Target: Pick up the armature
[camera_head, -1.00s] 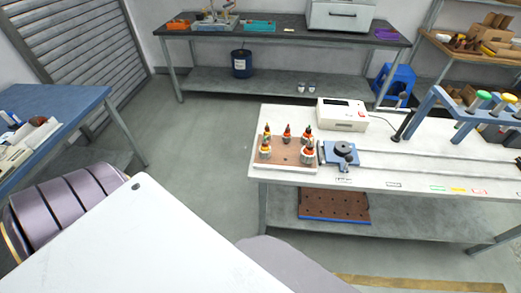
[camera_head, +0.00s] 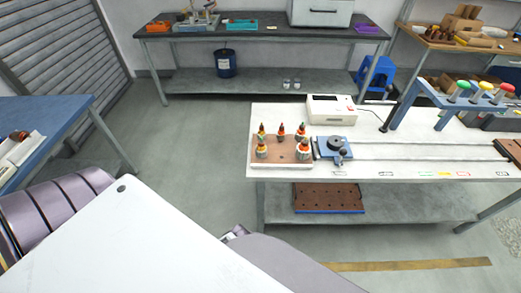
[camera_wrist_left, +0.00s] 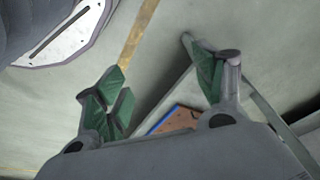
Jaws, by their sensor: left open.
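Several armatures, with dark tips and orange-red and yellowish bodies, stand upright on a brown board (camera_head: 283,151) at the left end of the white workbench (camera_head: 400,172). One armature (camera_head: 304,150) is at the board's front right, another (camera_head: 262,150) at its front left, and another (camera_head: 281,132) in the back row. My left gripper (camera_wrist_left: 155,90) is open and empty in the left wrist view, its green-padded fingers apart above the floor and the bench's lower shelf. No armature shows between its fingers. My right gripper is not in view.
A blue fixture with a dark round part (camera_head: 337,147) sits right of the board. A white device (camera_head: 331,109) stands behind. A blue stand (camera_head: 440,100) holds coloured-top tools. A perforated brown panel (camera_head: 328,197) lies on the lower shelf. Open floor lies left of the bench.

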